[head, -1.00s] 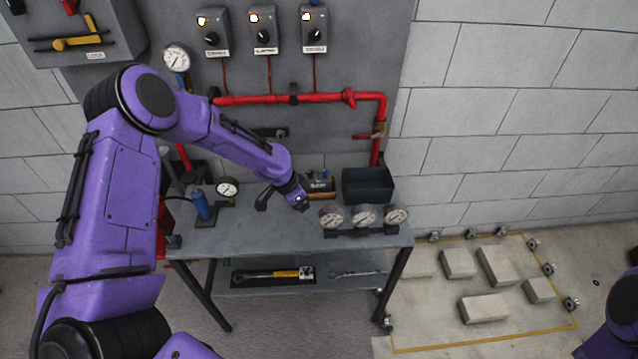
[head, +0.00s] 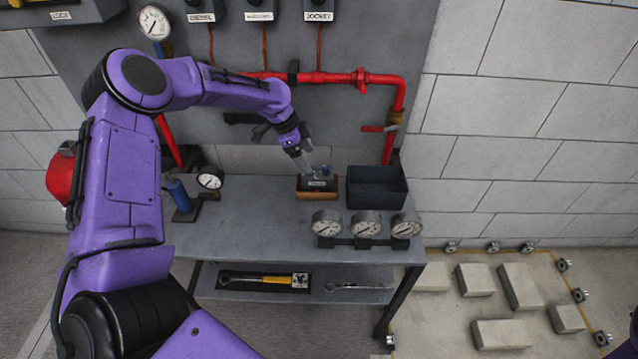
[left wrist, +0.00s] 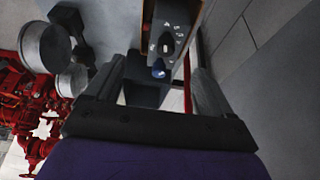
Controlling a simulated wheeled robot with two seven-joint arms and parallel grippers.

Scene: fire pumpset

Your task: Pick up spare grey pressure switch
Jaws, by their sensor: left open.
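The grey pressure switch (head: 317,183) sits in a small wooden tray (head: 318,195) on the bench, beside the dark bin. It has a blue fitting on it. My left gripper (head: 308,166) is open just above the switch, its fingers pointing down at it. My right gripper is out of view.
The dark open bin (head: 377,187) stands right of the tray. Several gauges on a rack (head: 366,240) sit at the bench's front edge. A gauge (head: 209,178) and blue cylinder (head: 178,194) stand left. Red pipe (head: 330,77) runs behind. The bench (head: 255,225) is clear at centre front.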

